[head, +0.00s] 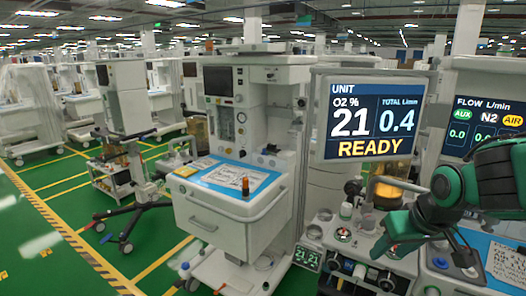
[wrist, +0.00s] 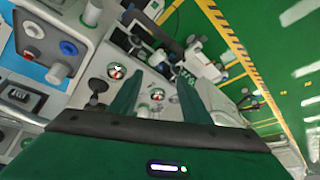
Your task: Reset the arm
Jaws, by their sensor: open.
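My arm (head: 495,178), green and black, reaches in from the right edge in the head view, in front of the right-hand cart. It bends down toward the cart's front panel with round dials (head: 343,235). In the wrist view my gripper (wrist: 161,75) shows two green fingers spread apart with nothing between them. Below the fingers lies a pale panel with small round gauges (wrist: 157,94). The fingers appear apart from it. In the head view the fingertips are hard to make out against the arm.
A monitor reading READY (head: 372,120) stands close left of my arm, and a flow display (head: 488,115) is behind it. A white cart (head: 222,214) with an amber vial (head: 245,186) on top stands centre-left.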

